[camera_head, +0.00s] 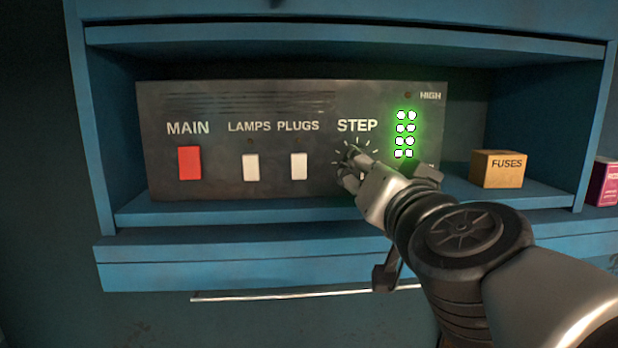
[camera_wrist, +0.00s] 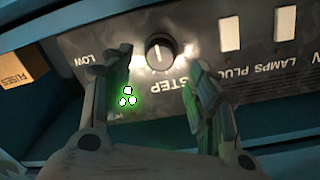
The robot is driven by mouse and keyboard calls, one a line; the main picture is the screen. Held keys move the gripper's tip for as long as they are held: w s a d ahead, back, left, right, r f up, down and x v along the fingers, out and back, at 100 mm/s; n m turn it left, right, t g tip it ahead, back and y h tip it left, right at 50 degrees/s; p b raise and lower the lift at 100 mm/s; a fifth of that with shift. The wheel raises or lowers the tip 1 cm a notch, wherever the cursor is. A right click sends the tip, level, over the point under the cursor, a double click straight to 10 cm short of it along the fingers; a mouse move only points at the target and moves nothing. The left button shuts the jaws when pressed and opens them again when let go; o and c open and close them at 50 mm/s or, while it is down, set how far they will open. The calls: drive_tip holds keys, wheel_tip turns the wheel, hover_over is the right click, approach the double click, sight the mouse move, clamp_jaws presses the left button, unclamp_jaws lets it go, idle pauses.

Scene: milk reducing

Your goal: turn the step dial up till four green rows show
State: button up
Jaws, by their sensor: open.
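The step dial (camera_wrist: 160,52) is a round black knob with a pale pointer mark, on the dark panel under the STEP label. In the head view my gripper hides most of it. My gripper (camera_head: 352,168) is in front of the dial. In the wrist view its two fingers (camera_wrist: 160,85) are apart, and the dial shows in the gap between them, just past the tips; I see no grip on it. The green lights (camera_head: 405,134) right of the dial glow in several paired rows, up to below the HIGH label; the wrist view shows only a few.
The control panel (camera_head: 215,105) sits in a blue shelf (camera_head: 180,217). It bears a red MAIN switch (camera_head: 189,163) and white LAMPS (camera_head: 250,167) and PLUGS (camera_head: 298,166) switches. A FUSES box (camera_head: 497,170) stands right of the panel, with a reddish box (camera_head: 604,183) beyond.

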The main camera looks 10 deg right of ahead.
drive_tip(key=shift+s, duration=1.2)
drive_tip(key=s+a+f+n+g+y+b, duration=0.25)
drive_tip(key=f+b, duration=0.25)
drive_tip(key=f, duration=0.5)
drive_tip(key=s+a+f+n+g+y+b, duration=0.1)
drive_tip(key=a+f+n+b, duration=0.15)
drive_tip(key=f+b, duration=0.45)
drive_tip(key=s+a+f+n+g+y+b, duration=0.1)
drive_tip(key=s+a+f+g+b, duration=0.15)
drive_tip(key=f, duration=0.95)
drive_tip(key=s+d+f+g+h+b, duration=0.1)
drive_tip(key=s+f+b, duration=0.3)
drive_tip(key=f, duration=0.5)
drive_tip(key=s+d+f+g+h+b, duration=0.1)
drive_tip(key=s+d+f+g+b, duration=0.2)
drive_tip(key=f, duration=0.7)
drive_tip(key=s+d+f+g+h+b, duration=0.2)
drive_tip(key=s+d+f+g+b, duration=0.1)
drive_tip(key=f, duration=0.7)
drive_tip(key=s+d+b, duration=0.1)
drive_tip(key=s+b, duration=0.1)
drive_tip(key=s, duration=0.1)
drive_tip(key=shift+s+f, duration=0.25)
drive_tip(key=shift+s, duration=0.15)
drive_tip(key=shift+a, duration=0.1)
